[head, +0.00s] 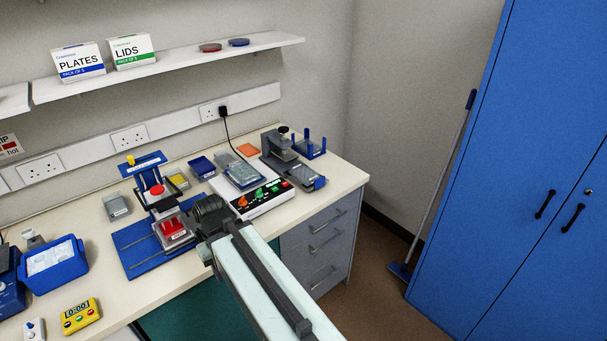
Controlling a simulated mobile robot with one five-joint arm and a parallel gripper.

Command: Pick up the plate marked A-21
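Several plates stand on the bench, and their markings are too small to read, so I cannot tell which is A-21. A plate with red contents and a white label on its front (173,230) sits on the blue base (135,247) of a press-like stand. A grey lidded plate (117,207) stands left of that stand. Another plate (243,173) is on the white control unit, and one (283,170) is by the grey device. My gripper (196,222) is over the bench just right of the red plate. Its fingertips are not clear, and I cannot tell whether it touches the plate.
The blue stand's upright (152,178) rises behind the red plate. A white unit with coloured knobs (262,199) is to the right. A blue ice bin (52,265) and a yellow timer (79,316) are at left. A shelf (190,62) hangs above. Floor is free right of the drawers.

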